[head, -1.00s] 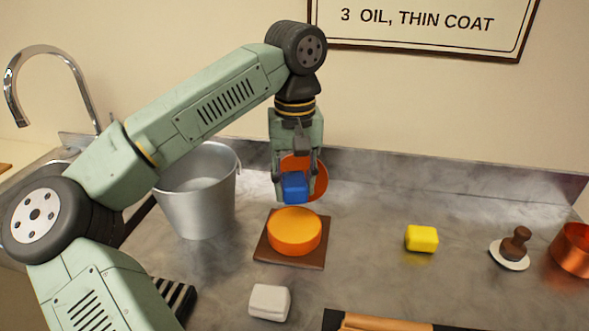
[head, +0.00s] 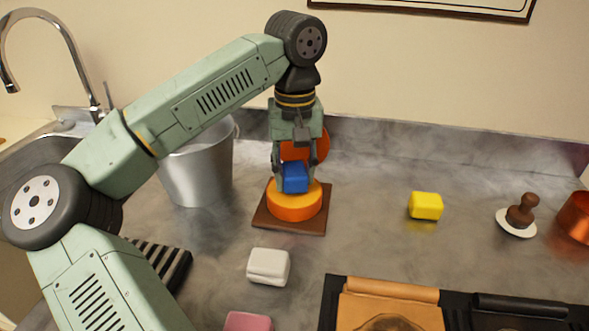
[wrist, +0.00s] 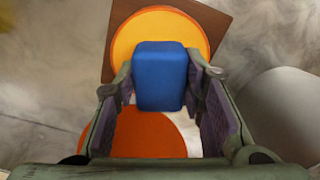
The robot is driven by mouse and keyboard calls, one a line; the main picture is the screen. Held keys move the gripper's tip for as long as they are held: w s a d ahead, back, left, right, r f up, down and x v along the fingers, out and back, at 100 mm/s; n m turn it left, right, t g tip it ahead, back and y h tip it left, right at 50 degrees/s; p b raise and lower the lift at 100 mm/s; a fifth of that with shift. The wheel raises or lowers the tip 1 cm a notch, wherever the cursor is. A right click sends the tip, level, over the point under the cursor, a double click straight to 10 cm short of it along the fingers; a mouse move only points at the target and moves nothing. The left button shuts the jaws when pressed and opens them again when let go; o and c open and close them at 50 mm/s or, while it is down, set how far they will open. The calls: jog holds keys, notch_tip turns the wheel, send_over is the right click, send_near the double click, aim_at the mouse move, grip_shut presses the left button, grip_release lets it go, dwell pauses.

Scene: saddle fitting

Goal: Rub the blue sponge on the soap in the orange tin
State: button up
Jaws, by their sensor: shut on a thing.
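The blue sponge (head: 294,181) is held between the fingers of my gripper (head: 295,176), which points straight down. The orange tin (head: 295,211) stands open on a brown square board, with yellow-orange soap (head: 313,191) filling its top. The sponge is over the soap, its lower end at or very close to the surface; I cannot tell for certain whether they touch. In the wrist view the sponge (wrist: 160,75) sits between both fingers and hides part of the soap (wrist: 128,38). An orange-red disc (head: 318,146), apparently the tin's lid, stands behind my gripper.
A metal bucket (head: 198,172) stands left of the tin. A white block (head: 268,266) and a pink block (head: 248,322) lie in front. A yellow sponge (head: 425,206) and a brown-handled brush (head: 521,211) are to the right. The counter between tin and yellow sponge is clear.

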aim_at(294, 170)
jog(key=shift+f+b, duration=0.35)
jog(key=shift+f, duration=0.25)
dwell(1.7)
jog(key=shift+r, duration=0.1)
jog(key=shift+r+p, duration=2.85)
jog(key=shift+r, duration=0.7)
jog(key=shift+f, duration=0.15)
